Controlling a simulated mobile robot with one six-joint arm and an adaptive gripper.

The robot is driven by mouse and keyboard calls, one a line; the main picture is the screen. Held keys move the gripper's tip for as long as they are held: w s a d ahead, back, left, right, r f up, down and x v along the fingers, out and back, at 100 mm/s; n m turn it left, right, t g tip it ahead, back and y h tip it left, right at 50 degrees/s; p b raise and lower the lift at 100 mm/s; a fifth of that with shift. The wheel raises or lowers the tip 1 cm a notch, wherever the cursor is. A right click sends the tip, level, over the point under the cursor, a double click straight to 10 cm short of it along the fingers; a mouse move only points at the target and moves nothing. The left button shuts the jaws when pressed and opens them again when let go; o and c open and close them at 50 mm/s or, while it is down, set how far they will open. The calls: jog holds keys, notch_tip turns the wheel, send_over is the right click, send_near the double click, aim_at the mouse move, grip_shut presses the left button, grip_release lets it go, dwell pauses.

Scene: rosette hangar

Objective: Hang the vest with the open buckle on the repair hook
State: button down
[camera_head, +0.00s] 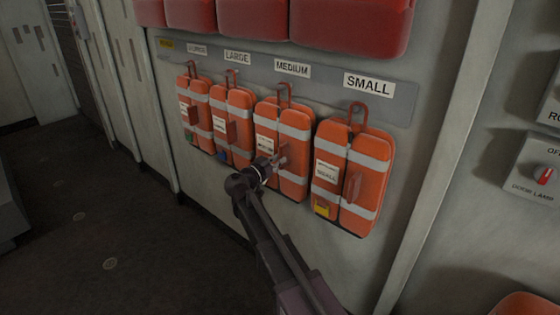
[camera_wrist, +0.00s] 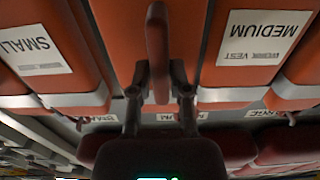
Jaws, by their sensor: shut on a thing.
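Several orange vests with pale bands hang in a row on red hooks. From left they are the far-left vest (camera_head: 190,122), the large vest (camera_head: 240,100), the medium vest (camera_head: 293,150) and the small vest (camera_head: 372,182). My gripper (camera_head: 279,160) is at the front of the medium vest. In the wrist view my gripper (camera_wrist: 160,75) is shut on that vest's upright orange handle (camera_wrist: 157,40), beside its MEDIUM label (camera_wrist: 262,38). The medium vest still hangs under its sign. Which buckle is open I cannot tell.
Red padded packs (camera_head: 350,25) jut out above the sign strip (camera_head: 330,82). A pale wall rib (camera_head: 440,150) stands right of the small vest. A door lamp switch panel (camera_head: 538,168) is at the far right. The dark floor (camera_head: 110,220) at left is clear.

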jog(key=shift+r, duration=0.3)
jog(key=shift+r+p, duration=0.3)
jog(key=shift+p, duration=0.2)
jog(key=shift+r+p, duration=0.75)
jog(key=shift+a, duration=0.1)
jog(key=v, duration=0.8)
jog(key=shift+s+a, duration=0.2)
jog(key=shift+s, duration=0.15)
dwell(1.3)
jog(key=shift+d, duration=0.15)
dwell(1.0)
